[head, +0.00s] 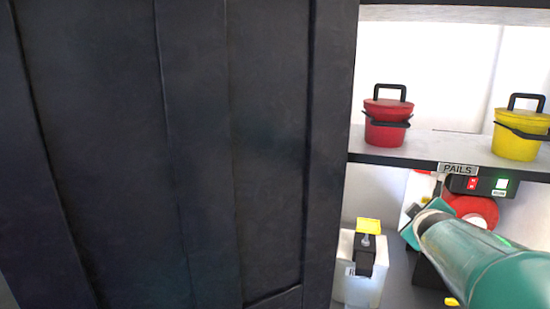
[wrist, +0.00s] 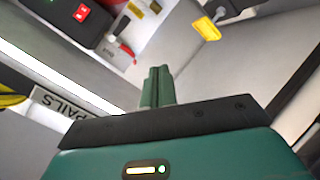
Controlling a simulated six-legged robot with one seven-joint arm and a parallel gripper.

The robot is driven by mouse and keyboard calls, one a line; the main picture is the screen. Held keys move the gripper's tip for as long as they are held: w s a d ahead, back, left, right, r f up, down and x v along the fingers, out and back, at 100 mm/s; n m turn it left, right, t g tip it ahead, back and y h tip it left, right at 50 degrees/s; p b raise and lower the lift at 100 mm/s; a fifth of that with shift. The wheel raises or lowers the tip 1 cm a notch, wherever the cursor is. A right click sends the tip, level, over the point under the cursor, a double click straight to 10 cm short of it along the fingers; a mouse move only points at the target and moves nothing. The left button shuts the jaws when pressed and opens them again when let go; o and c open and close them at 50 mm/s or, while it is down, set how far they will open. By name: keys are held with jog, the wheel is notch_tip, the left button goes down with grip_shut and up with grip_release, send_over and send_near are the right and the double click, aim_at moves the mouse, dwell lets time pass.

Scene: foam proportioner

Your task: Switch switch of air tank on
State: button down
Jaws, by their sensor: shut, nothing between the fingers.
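A black control box (head: 490,185) with a red rocker switch (head: 472,184) and a lit green display (head: 502,184) sits under the shelf in the head view. A round red tank (head: 480,208) is below it, partly hidden by my arm. In the wrist view the red switch (wrist: 82,12) shows at the upper left on the black box (wrist: 65,22). My gripper (wrist: 157,75) is shut and empty, with its green fingers pressed together. Its fingertips are apart from the switch in the picture, to its lower right. I cannot tell the switch's position.
A shelf (head: 430,147) labelled PAILS bears a red pail (head: 387,125) and a yellow pail (head: 518,137). A large dark panel (head: 180,150) fills the left of the head view.

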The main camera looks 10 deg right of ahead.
jog(key=s+a+f+m+g+y, duration=0.1)
jog(key=s+a, duration=0.4)
jog(key=a, duration=0.5)
jog(key=s+a+f+m+g+y, duration=0.1)
jog(key=s+a+f+y, duration=0.3)
jog(key=a, duration=0.7)
jog(key=s+a+f+m+g+y, duration=0.2)
jog(key=s+a+f+g, duration=0.1)
jog(key=s+a, duration=0.5)
jog(key=shift+s+a+f+g, duration=0.25)
jog(key=shift+a+g, duration=0.05)
jog(key=shift+a, duration=0.95)
